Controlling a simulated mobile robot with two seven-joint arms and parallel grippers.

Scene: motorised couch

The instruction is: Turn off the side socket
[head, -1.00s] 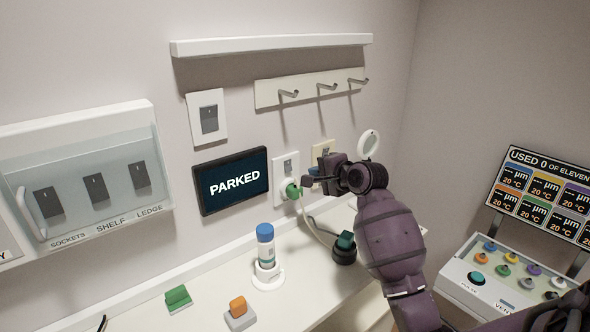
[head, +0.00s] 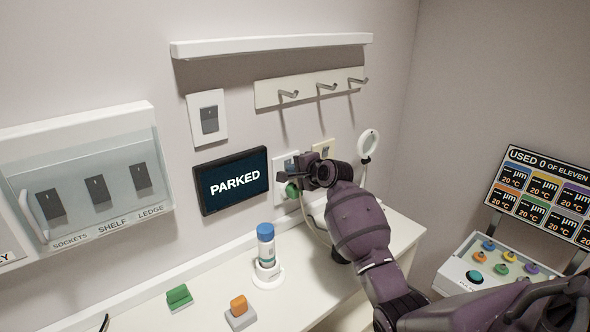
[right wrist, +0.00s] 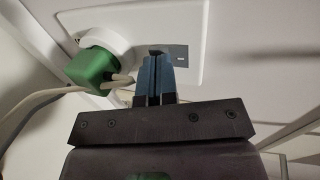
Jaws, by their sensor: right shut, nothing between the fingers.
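The side socket (right wrist: 190,25) is a white wall plate. A green plug (right wrist: 92,66) sits in its round outlet with a pale cable running from it. A grey rocker switch (right wrist: 180,55) is beside the outlet, partly hidden behind my fingertips. In the head view the socket plate (head: 280,165) and green plug (head: 291,190) show just left of my right gripper (head: 300,175). In the right wrist view my right gripper (right wrist: 155,60) is shut and empty, its blue fingertips at or close to the switch; contact cannot be told. My left gripper is not in view.
A PARKED screen (head: 232,181) is left of the socket. A blue-capped bottle (head: 266,245) stands on the white ledge (head: 200,270) below. A yellowish wall plate (head: 324,148) and a white ring (head: 368,143) are to the right. Hooks (head: 327,87) are above.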

